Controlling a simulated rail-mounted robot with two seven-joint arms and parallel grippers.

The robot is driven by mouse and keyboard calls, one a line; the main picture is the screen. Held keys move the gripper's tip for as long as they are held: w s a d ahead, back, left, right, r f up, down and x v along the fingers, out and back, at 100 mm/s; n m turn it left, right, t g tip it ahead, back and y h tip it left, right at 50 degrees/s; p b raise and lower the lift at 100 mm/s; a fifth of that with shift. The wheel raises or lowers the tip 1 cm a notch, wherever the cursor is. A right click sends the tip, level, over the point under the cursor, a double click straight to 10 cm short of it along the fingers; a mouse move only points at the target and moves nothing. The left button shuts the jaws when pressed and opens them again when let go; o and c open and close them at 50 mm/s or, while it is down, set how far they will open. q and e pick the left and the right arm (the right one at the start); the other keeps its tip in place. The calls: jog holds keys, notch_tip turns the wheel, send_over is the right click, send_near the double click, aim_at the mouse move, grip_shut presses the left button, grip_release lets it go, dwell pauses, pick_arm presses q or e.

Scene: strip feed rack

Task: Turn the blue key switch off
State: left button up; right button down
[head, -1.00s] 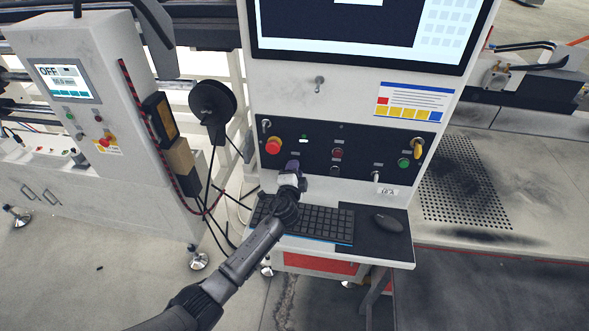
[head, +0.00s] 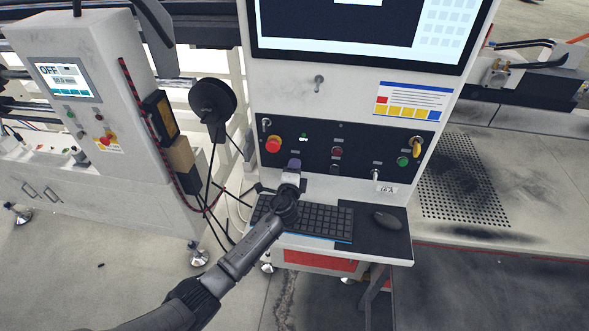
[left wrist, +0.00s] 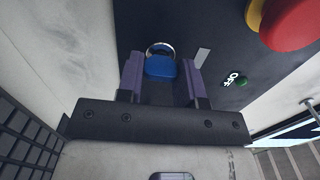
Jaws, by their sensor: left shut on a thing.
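The blue key switch (left wrist: 160,67) sits in a silver ring on the dark control panel (head: 335,133). In the left wrist view its blue grip lies between the two purple fingers of my left gripper (left wrist: 162,72), which is shut on it. In the head view my left gripper (head: 293,164) is at the panel's lower left part, below the red button, and hides the key. A small white word OFF (left wrist: 232,79) shows beside a green lamp (left wrist: 242,82) in the left wrist view. My right gripper is not in view.
A red emergency button (head: 273,145) is just above and left of my gripper. A keyboard (head: 318,221) and mouse (head: 386,221) lie on the shelf below. A red button (head: 337,152), green button (head: 402,161) and yellow handle (head: 417,147) are farther right.

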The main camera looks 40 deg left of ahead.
pick_arm(q)
jog(key=o, duration=0.9)
jog(key=shift+o, duration=0.2)
jog(key=p+v, duration=0.1)
jog(key=v, duration=1.3)
jog(key=shift+a, duration=0.1)
